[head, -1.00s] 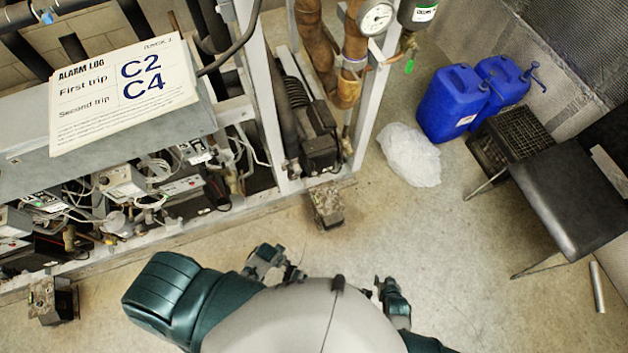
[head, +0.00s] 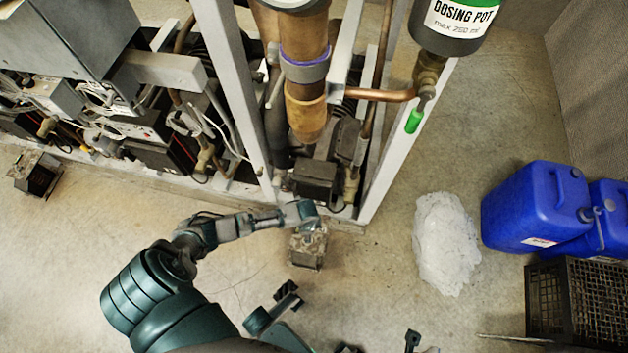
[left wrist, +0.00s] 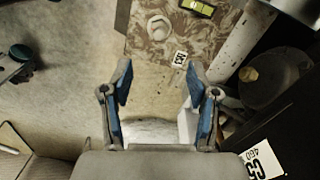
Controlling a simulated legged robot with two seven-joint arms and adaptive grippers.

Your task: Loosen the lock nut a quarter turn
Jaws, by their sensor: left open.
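My left gripper (left wrist: 158,78) is open in the left wrist view, with nothing between its blue-padded fingers. Beyond its fingertips is a mottled brown and white plate (left wrist: 146,50) with a rounded, nut-like raised part (left wrist: 158,27) on it; I cannot tell for sure that this is the lock nut. In the head view my left gripper (head: 306,212) is over a small rusty block (head: 307,247) at the foot of the rack, hiding part of its top. Parts that appear to be my right gripper (head: 284,297) show at the bottom; its jaw state is unclear.
The rack post (head: 232,90) and pipe (head: 305,75) stand behind the block. A dosing pot (head: 452,22) hangs upper right. A crumpled plastic bag (head: 445,245), blue canisters (head: 530,210) and a black crate (head: 590,300) are at right.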

